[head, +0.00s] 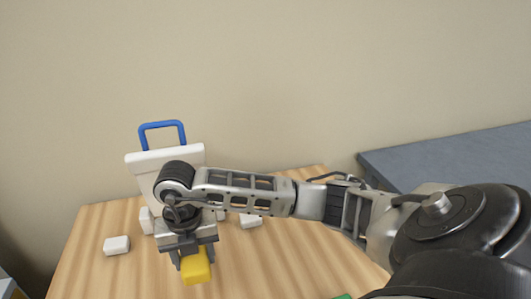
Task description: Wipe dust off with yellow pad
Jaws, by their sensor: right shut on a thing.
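The yellow pad (196,267) is in the head view, at the lower left of centre over the wooden table (265,277). My right gripper (194,255) points down and is shut on the yellow pad, whose lower part shows below the fingers. I cannot tell whether the pad touches the table. I make out no dust on the bare wood; my arm hides part of the table. My left gripper is not in the view.
A white container with a blue handle (162,126) stands behind my right gripper, partly hidden. White blocks (117,245) lie to its left and right (251,221). A green thing (343,297) shows at the bottom edge. A grey-blue surface (450,157) is at the right.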

